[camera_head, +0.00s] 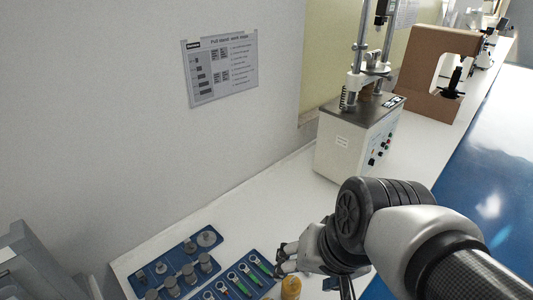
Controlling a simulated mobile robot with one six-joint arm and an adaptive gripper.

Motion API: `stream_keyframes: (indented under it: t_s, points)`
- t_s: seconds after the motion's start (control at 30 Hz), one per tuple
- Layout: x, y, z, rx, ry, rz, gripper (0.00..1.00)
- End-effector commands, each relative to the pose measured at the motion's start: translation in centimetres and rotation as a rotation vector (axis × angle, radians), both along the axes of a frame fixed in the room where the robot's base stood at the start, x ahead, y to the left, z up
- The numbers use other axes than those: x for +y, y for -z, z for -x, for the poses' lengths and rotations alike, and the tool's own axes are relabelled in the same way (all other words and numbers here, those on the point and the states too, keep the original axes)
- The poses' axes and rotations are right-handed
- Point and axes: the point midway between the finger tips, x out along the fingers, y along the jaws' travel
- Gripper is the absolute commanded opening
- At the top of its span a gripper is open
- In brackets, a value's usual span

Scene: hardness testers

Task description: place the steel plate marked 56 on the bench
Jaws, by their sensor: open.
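The white bench (285,205) runs along the wall from the lower left to the upper right. I cannot make out a steel plate marked 56, and no such number is readable here. My gripper (282,262) is at the lower middle, over the near part of the bench by the right end of a blue tray. Its fingers look small and partly hidden by my wrist. It is open, and I see nothing held in it.
One blue tray (150,269) holds several grey metal pieces; another blue tray (264,256) holds wrench-like tools with green parts. A yellow-orange container (291,287) stands just below my gripper. A tester (345,140) and a brown frame (425,75) stand farther back. The bench middle is clear.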

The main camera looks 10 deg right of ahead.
Motion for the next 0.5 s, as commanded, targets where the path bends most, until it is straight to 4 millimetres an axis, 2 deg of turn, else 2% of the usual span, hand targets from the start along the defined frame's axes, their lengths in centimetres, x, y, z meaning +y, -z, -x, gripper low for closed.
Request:
stream_keyframes:
  t_s: [0.1, 0.2, 0.5]
  points:
    - [-0.3, -0.8, 2.7, -0.044, -0.164, 0.119, 0.63]
    - [-0.8, -1.1, 4.0, -0.060, -0.245, 0.185, 0.63]
    - [-1.1, -1.2, 4.8, -0.068, -0.296, 0.228, 0.63]
